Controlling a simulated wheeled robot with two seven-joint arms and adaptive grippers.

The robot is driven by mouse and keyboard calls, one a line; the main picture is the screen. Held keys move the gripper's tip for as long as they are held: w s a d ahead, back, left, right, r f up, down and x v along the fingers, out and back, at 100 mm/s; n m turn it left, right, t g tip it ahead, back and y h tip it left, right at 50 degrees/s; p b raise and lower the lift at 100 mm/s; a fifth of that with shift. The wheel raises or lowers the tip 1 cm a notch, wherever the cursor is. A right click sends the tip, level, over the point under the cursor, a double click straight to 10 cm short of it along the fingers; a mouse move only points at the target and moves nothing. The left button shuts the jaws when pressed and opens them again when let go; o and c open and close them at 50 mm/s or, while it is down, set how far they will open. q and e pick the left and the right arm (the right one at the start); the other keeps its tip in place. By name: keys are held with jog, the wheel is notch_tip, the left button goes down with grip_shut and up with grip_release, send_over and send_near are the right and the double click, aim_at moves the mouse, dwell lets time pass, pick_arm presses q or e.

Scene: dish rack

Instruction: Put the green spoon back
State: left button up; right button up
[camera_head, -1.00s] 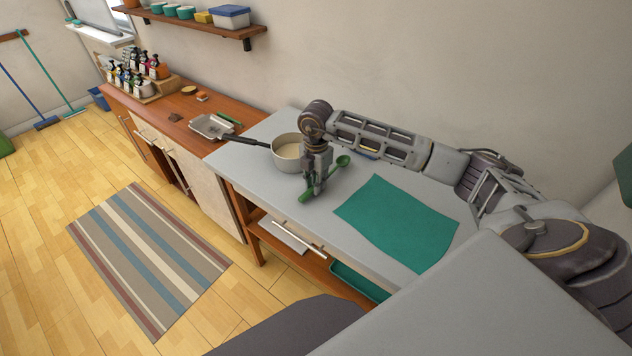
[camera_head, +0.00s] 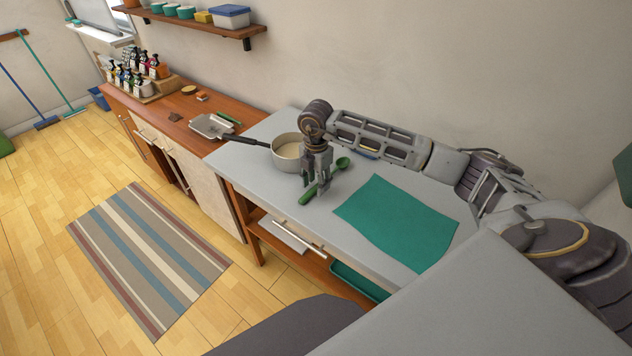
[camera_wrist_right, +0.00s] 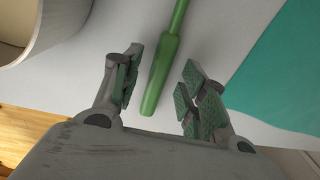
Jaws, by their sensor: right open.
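The green spoon (camera_head: 308,196) lies on the grey counter between the pot and the teal mat. Its bowl end points to the back right, and its thick handle end points to the front. My right gripper (camera_head: 317,183) is open over the spoon and hides part of its middle. In the right wrist view, the spoon's handle (camera_wrist_right: 161,75) lies between the two spread fingers (camera_wrist_right: 156,92), with a gap on each side. The bowl is out of that view. My left gripper is not in view.
A pot (camera_head: 287,153) with pale contents stands just left of my right gripper, its dark handle pointing left. A teal mat (camera_head: 398,222) lies to the right. A metal tray (camera_head: 211,126) is on the wooden counter. The counter front is clear.

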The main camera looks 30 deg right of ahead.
jog(key=shift+o, duration=0.2)
notch_tip(320, 180, up, 12)
dwell(0.9)
dwell(1.0)
